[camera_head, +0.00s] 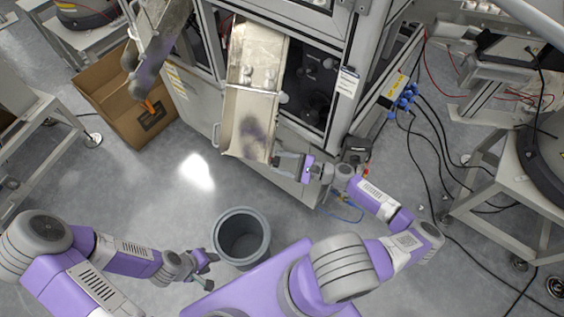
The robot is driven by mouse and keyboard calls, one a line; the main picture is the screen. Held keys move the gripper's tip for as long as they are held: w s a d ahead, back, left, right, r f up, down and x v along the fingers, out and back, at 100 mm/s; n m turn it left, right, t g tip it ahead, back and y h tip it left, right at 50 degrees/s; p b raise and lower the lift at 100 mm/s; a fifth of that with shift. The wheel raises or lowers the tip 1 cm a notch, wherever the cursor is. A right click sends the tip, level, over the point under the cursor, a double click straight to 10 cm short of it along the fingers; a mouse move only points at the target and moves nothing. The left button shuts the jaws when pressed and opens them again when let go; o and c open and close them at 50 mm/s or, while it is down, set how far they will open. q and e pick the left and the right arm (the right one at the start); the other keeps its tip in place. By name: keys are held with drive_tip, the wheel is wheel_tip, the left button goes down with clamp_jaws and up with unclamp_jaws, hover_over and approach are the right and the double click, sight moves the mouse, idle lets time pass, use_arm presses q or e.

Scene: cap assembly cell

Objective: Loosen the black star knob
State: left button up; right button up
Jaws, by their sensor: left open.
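I cannot make out a black star knob for certain. Dark round parts show inside the dark opening (308,85) of the machine cabinet, too small to name. A metal chute (262,62) slopes down out of the cabinet. My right gripper (280,166) is at the lower right edge of this chute, pointing left; whether it touches the chute or grips anything there is unclear. My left gripper (213,265) is open and empty, low over the floor beside the grey bin, well away from the cabinet.
A grey round bin (241,264) stands on the floor between my arms. An open cardboard box (112,118) is at the upper left under a second chute (160,45). Cables (437,165) lie on the right near a white stand (490,170). The left floor is mostly clear.

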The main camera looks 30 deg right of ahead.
drive_tip(key=c, duration=0.7)
drive_tip(key=shift+c, duration=0.2)
drive_tip(key=shift+n, duration=0.3)
drive_tip(key=n+b, duration=0.6)
drive_tip(key=n, duration=0.9)
drive_tip(key=n+b, duration=0.5)
drive_tip(key=n, duration=1)
drive_tip(key=shift+w+d+f+n+b, duration=0.1)
drive_tip(key=shift+f+n+b, duration=0.1)
drive_tip(key=shift+n+b, duration=0.15)
drive_tip(key=shift+n, duration=2.25)
